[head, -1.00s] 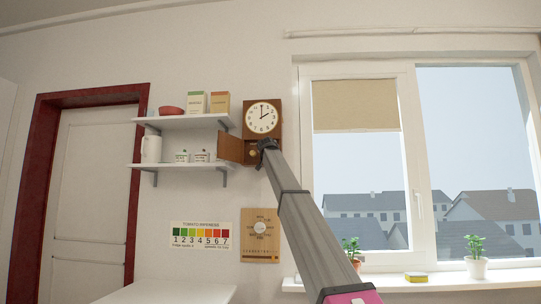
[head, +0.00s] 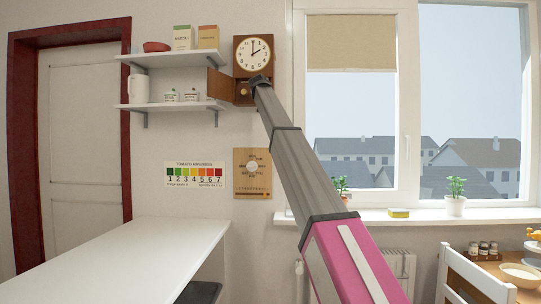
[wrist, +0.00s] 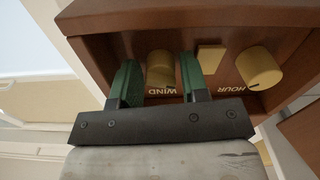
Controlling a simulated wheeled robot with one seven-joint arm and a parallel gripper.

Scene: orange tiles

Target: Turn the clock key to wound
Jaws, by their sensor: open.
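The brown wall clock (head: 254,54) hangs beside the window, its white dial showing about two. Its small lower door (head: 221,84) stands open to the left. My gripper (wrist: 158,66) reaches into the open lower case; in the head view my arm's end hides most of that opening. In the upside-down wrist view, the tan key marked WIND (wrist: 161,72) lies between my two green fingers, which are apart on either side of it. Whether either finger touches it I cannot tell. A round tan knob marked HOUR (wrist: 260,68) and a tan block (wrist: 211,58) sit to the right.
Two white shelves (head: 172,106) with boxes, a bowl, a jug and small pots are left of the clock. A white counter (head: 130,260) and the window sill (head: 370,216) flank my arm.

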